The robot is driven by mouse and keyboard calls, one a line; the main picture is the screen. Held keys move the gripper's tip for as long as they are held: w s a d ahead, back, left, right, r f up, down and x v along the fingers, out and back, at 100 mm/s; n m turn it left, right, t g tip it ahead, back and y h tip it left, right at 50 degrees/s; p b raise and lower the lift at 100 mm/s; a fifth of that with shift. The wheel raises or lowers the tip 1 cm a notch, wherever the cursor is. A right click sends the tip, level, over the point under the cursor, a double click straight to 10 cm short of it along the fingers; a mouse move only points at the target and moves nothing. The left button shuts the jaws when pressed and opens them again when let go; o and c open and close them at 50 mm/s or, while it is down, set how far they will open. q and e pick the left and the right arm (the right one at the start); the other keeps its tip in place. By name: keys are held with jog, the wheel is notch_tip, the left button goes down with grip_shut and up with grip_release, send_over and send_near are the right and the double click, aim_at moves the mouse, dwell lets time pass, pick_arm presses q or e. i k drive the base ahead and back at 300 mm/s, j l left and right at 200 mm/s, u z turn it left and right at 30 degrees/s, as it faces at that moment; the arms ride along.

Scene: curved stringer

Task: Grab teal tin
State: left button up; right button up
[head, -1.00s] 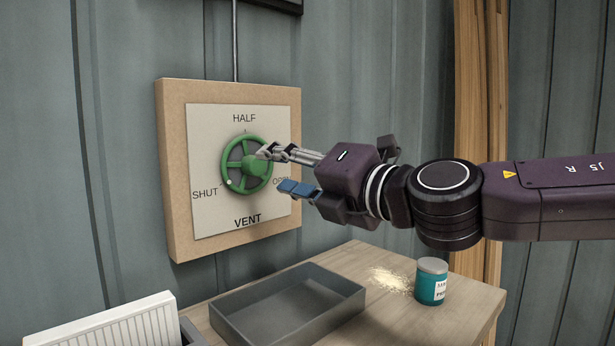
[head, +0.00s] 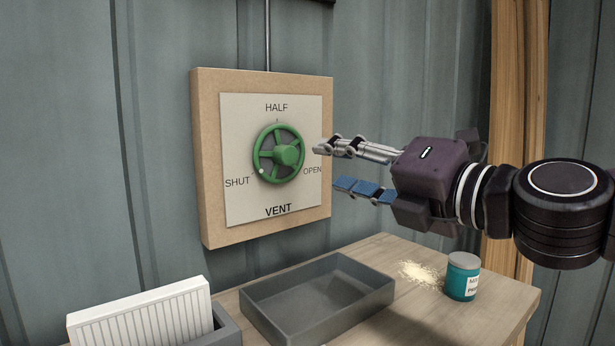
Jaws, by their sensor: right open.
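The teal tin (head: 461,283) stands upright on the right part of the wooden table, with a grey lid and a white label. My right gripper (head: 326,168) is open and empty, in front of the vent panel and to the right of its green wheel, clear of the wheel. It is above the table, up and to the left of the tin. My left gripper is not in view.
A grey empty tray (head: 318,298) sits on the table (head: 397,313) left of the tin. Pale crumbs (head: 419,272) lie beside the tin. A white ribbed panel (head: 145,318) stands in a grey holder at lower left. The vent panel (head: 210,160) with its green wheel (head: 279,154) is on the wall.

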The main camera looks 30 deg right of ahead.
aim_at(463, 268)
jog(key=k+l, duration=0.2)
jog(key=l, duration=0.2)
jog(key=k+l, duration=0.2)
jog(key=l, duration=0.2)
jog(key=k+l, duration=0.2)
jog(key=l, duration=0.2)
